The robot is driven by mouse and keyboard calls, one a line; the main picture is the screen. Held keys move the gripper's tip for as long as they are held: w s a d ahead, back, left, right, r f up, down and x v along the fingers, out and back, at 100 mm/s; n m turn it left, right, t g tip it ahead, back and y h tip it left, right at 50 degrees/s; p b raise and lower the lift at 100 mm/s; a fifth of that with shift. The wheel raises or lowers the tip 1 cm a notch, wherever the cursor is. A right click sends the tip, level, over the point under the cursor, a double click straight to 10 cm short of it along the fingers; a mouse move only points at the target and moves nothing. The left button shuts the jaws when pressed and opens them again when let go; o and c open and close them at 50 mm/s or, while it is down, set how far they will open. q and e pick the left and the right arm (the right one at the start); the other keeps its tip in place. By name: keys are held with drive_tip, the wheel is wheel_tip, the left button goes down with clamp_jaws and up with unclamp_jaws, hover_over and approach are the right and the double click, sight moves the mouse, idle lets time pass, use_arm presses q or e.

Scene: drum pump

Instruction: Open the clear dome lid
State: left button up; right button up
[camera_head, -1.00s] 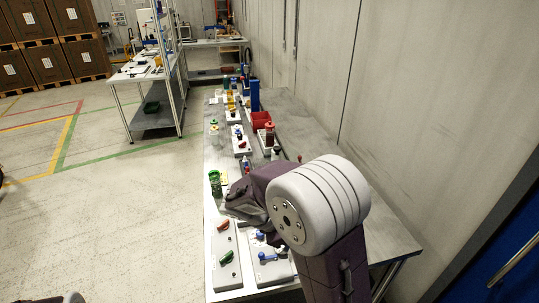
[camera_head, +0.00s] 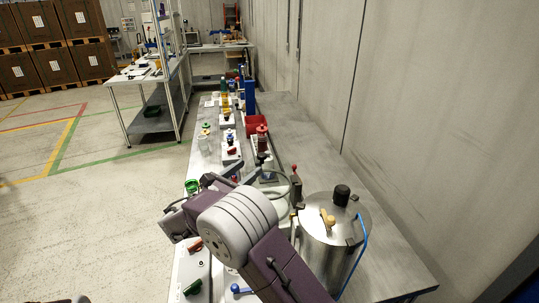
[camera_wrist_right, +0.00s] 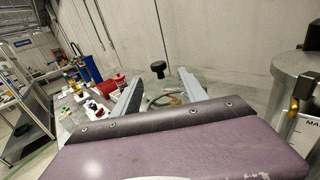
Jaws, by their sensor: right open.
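The clear dome lid (camera_head: 273,188) seems to be the see-through rounded shape on the table beyond my right gripper, with a dark knob (camera_head: 262,158) at its top. In the right wrist view a black knob (camera_wrist_right: 157,67) stands ahead between the two fingers; the clear body below it is hard to make out. My right gripper (camera_head: 240,172) is open and empty, with its fingers pointing toward the dome. It also shows in the right wrist view (camera_wrist_right: 160,82), apart from the knob as far as I can tell. My left gripper is not in view.
A steel drum (camera_head: 315,262) with a black cap, yellow handle and blue hose stands close right of my right arm. The table's right side (camera_head: 385,262) is bare.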

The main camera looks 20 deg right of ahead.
sight(261, 155)
drive_tip(key=p+x, duration=0.1)
drive_tip(key=x, duration=0.7)
drive_tip(key=shift+w+d+f, duration=0.1)
drive_tip(key=shift+w+f, duration=0.05)
drive_tip(key=shift+f, duration=0.05)
drive_tip(key=shift+d+r, duration=0.1)
drive_tip(key=shift+a+r, duration=0.15)
drive_tip(key=shift+a, duration=0.15)
drive_tip(key=shift+d, duration=0.2)
drive_tip(key=c, duration=0.4)
clamp_jaws()
drive_tip(key=shift+w, duration=0.1)
